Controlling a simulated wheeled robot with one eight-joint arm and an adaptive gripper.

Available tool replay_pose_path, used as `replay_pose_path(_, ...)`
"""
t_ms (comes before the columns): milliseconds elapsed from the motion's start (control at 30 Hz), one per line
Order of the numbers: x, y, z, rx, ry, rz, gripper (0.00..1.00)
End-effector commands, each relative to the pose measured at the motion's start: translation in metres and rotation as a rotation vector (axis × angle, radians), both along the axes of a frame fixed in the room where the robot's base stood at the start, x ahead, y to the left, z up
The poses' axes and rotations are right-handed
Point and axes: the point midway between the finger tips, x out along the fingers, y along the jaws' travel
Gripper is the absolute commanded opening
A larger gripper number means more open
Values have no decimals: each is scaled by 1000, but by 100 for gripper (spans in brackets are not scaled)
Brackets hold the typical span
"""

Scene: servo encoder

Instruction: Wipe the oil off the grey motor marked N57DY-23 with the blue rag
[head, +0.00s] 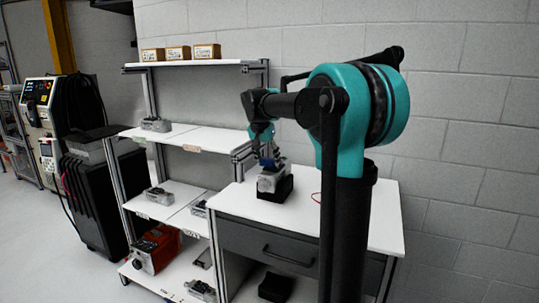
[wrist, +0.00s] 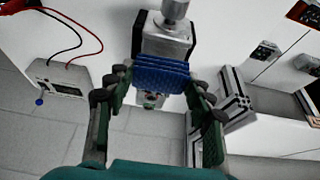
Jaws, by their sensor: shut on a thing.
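The grey motor (head: 267,183) rests on a black block (head: 285,190) on the white bench top. It also shows at the top of the wrist view (wrist: 165,45), with its round shaft end uppermost. Its marking and any oil cannot be made out. My gripper (head: 268,158) is over the motor. In the wrist view its fingers (wrist: 157,82) are shut on the blue rag (wrist: 160,73), which spans between the fingertips. The rag lies against or just in front of the motor; I cannot tell whether it touches. It hides part of the motor.
A white shelf rack (head: 190,137) with several grey motors stands left of the bench. Small boxes (head: 178,53) sit on its top shelf. In the wrist view a white device (wrist: 62,82) with red and black leads lies left of the motor. The bench's right side looks mostly clear.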

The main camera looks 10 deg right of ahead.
Motion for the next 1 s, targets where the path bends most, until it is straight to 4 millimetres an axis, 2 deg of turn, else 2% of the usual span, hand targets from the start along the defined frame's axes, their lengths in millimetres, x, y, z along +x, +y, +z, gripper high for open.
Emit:
replay_pose_path(200,1,2,-6,0,0,0,25)
replay_pose_path(500,1,2,-6,0,0,0,25)
replay_pose_path(567,1,0,-2,0,0,-1,25)
replay_pose_path(800,-3,-20,37,0,0,0,25)
replay_pose_path(900,-4,-23,42,0,0,1,25)
replay_pose_path(1000,-5,-22,38,-1,0,2,25)
